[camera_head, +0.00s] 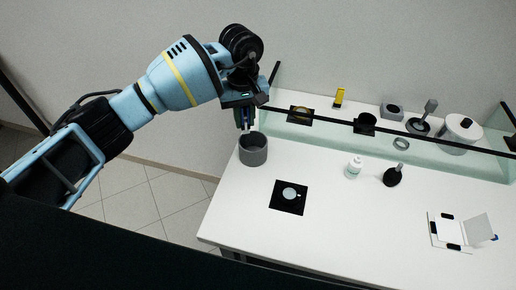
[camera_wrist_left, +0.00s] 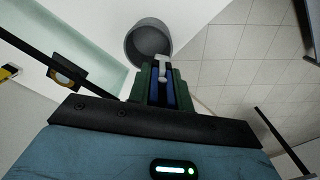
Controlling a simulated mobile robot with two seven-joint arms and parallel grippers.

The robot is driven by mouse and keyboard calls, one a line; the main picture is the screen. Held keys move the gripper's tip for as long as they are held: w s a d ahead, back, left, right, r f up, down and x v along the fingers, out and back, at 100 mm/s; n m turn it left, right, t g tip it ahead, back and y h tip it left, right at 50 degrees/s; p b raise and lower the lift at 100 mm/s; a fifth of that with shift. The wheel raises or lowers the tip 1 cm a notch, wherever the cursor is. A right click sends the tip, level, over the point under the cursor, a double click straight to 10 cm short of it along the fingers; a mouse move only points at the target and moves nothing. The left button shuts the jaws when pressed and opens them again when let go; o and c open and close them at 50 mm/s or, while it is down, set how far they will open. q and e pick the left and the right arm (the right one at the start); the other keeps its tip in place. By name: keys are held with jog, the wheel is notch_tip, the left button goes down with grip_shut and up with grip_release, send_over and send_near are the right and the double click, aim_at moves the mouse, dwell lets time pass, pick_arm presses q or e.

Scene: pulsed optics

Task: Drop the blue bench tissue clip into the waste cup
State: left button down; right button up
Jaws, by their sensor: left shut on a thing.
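The waste cup (camera_head: 254,157) is a dark grey, open cylinder at the table's left back corner. It also shows in the left wrist view (camera_wrist_left: 133,47), just beyond my fingertips. My left gripper (camera_head: 245,122) points down above the cup's back left rim in the head view. It is shut on a small blue and pale grey piece, the blue bench tissue clip (camera_wrist_left: 162,72), mostly hidden between the dark green fingers. In the wrist view the fingertips overlap the cup's near rim. My right gripper is not in view.
A black mat (camera_head: 280,205) with a small round part lies in front of the cup. A white bottle (camera_head: 354,168) and a black stand (camera_head: 393,177) are mid-table. A glass panel (camera_head: 310,134) runs along the back. White plates (camera_head: 445,232) lie at the right.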

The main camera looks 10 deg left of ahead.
pick_arm(q)
jog(key=shift+w+d, duration=0.1)
jog(key=shift+f, duration=0.1)
jog(key=shift+f, duration=0.25)
jog(key=shift+f+b, duration=0.7)
jog(key=shift+f, duration=1.95)
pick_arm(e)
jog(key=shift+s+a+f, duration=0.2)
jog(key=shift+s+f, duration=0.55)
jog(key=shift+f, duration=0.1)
pick_arm(q)
jog(key=c, duration=1.2)
grip_release()
jog(key=shift+r, duration=0.1)
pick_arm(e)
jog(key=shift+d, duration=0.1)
